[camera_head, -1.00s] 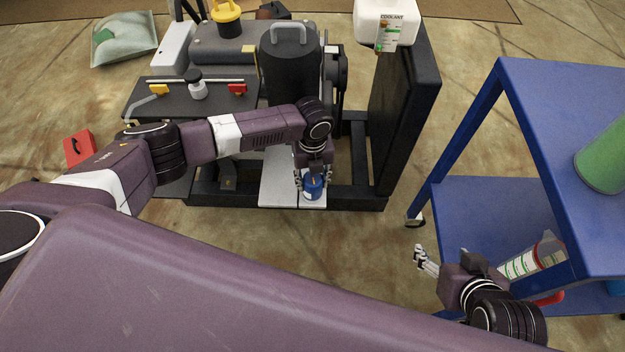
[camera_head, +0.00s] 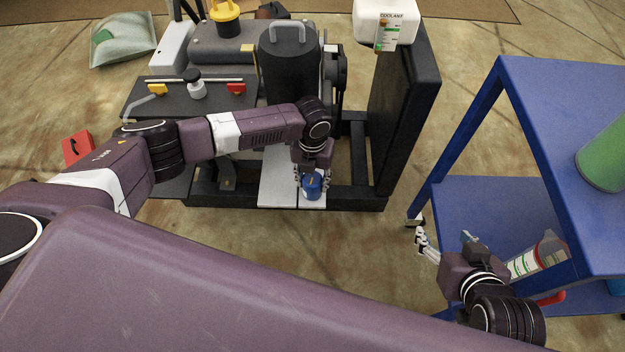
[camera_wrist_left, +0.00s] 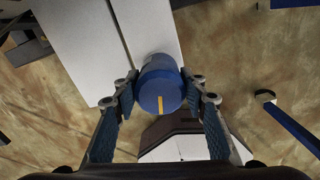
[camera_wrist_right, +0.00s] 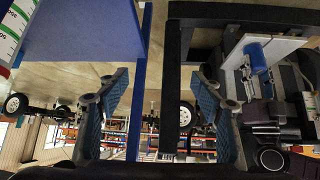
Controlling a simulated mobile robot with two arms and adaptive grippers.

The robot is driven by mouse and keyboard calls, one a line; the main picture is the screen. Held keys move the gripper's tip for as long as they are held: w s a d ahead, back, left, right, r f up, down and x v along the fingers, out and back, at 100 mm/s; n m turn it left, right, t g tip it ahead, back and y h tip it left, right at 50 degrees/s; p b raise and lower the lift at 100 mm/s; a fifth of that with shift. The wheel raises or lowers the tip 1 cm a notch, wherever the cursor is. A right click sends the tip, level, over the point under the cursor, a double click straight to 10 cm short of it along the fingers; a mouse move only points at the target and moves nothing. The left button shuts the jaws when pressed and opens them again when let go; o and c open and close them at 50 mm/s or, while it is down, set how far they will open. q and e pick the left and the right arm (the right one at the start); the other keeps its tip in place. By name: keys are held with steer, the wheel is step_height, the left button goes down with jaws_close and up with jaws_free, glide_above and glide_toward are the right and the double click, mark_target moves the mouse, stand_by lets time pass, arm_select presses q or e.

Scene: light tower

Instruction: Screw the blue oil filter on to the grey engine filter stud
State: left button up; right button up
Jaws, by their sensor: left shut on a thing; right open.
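The blue oil filter (camera_head: 312,187) is at the front of the engine stand, by the light plates. Its round blue end with a yellow stripe faces the left wrist camera (camera_wrist_left: 160,88). My left gripper (camera_head: 312,181) is shut on the filter, with one blue-padded finger on each side in the left wrist view (camera_wrist_left: 166,98). The filter also shows in the right wrist view (camera_wrist_right: 257,56). I cannot make out the filter stud; the filter or plates hide it. My right gripper (camera_head: 422,243) is open and empty, left of the blue cart.
The grey engine (camera_head: 220,48) sits behind on a black stand (camera_head: 350,203). A white coolant jug (camera_head: 385,22) stands on its right post. The blue cart (camera_head: 470,205) on the right holds a green cylinder (camera_head: 605,158) and a labelled bottle (camera_head: 535,259). A red case (camera_head: 77,148) lies left.

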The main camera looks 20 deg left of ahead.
arm_select(q)
steer(key=shift+s+f, duration=0.15)
steer(key=shift+f, duration=0.05)
steer(key=m, duration=0.3)
steer(key=shift+b, duration=0.3)
steer(key=shift+m, duration=1.1)
arm_select(e)
steer(key=shift+w+a+r+t+y, duration=0.15)
steer(key=shift+w+a+r+t, duration=0.15)
steer(key=shift+w+r+t, duration=0.35)
steer(key=shift+w+a+r+t+y, duration=0.15)
steer(key=shift+w+a+r+t, duration=0.25)
steer(key=shift+w+r, duration=0.45)
arm_select(q)
steer(key=shift+f, duration=0.1)
arm_select(e)
steer(key=shift+w, duration=0.1)
